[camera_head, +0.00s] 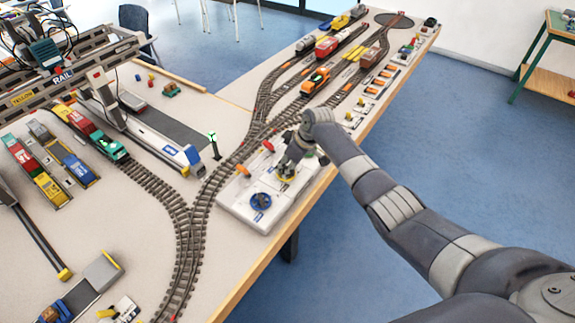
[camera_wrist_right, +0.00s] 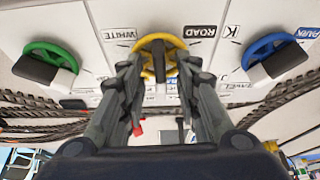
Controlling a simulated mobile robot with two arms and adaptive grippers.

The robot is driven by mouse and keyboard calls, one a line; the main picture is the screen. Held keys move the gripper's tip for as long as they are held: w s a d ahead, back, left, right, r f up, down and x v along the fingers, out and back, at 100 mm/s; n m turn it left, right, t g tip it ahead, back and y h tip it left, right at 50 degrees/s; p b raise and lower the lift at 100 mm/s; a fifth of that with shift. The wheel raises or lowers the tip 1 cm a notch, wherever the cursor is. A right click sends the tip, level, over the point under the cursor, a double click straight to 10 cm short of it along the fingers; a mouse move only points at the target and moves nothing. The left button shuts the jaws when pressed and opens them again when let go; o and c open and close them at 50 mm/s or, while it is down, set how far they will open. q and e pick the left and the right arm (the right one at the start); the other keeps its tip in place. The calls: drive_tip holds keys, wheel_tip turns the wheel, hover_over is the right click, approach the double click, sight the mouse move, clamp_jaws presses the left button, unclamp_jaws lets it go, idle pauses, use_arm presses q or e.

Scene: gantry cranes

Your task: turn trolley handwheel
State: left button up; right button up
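My right gripper (camera_head: 287,172) reaches down over the white control panel (camera_head: 240,214) at the table's front edge. In the wrist view its two fingers (camera_wrist_right: 158,68) are spread, one on each side of a yellow handwheel (camera_wrist_right: 160,45) with a dark bar across it. I cannot tell whether the fingertips touch its rim. The yellow wheel (camera_head: 286,178) is mostly hidden by the gripper in the head view. A blue handwheel (camera_head: 261,201) is beside it, and a green one (camera_wrist_right: 45,65) shows in the wrist view. I cannot read a trolley label at the wheels. My left gripper is not in view.
The gantry crane (camera_head: 60,75) stands at the left over toy rail wagons and containers. Curved tracks (camera_head: 190,235) run close beside the panel. A signal post (camera_head: 214,143) with a green light stands near them. An orange locomotive (camera_head: 315,81) is farther back. Open floor lies right of the table.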

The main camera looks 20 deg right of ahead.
drive_tip(key=v, duration=1.2)
drive_tip(key=shift+a, duration=0.1)
idle(1.0)
